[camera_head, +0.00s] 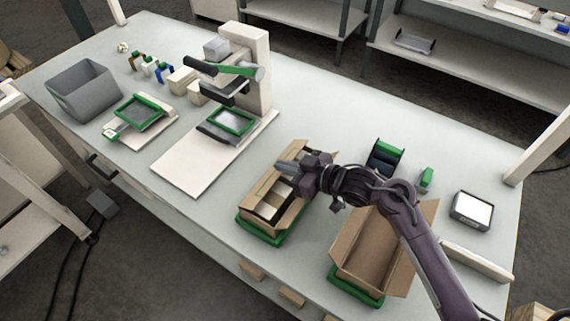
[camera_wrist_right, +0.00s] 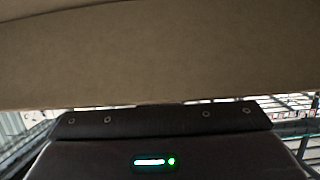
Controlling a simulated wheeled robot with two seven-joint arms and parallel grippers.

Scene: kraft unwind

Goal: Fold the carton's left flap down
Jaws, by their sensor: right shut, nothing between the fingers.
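Two open brown cartons stand on the bench in the head view. The nearer-left carton (camera_head: 258,217) sits in a green holder (camera_head: 258,237), with pale contents or inner panels showing inside. The other carton (camera_head: 368,255) stands to its right with tall raised flaps. My right gripper (camera_head: 284,165) is shut and empty over the first carton's far part, and it hides some of the rim and flaps. In the right wrist view a brown cardboard panel (camera_wrist_right: 160,55) fills the upper part, close to the gripper. Whether they touch, I cannot tell. My left gripper is out of view.
A beige press machine (camera_head: 258,70) stands further back on the bench. A grey bin (camera_head: 84,92) is at far left. A green-and-black holder (camera_head: 385,158) and a small screen (camera_head: 472,210) are to the right. Clear bench lies between the press and the cartons.

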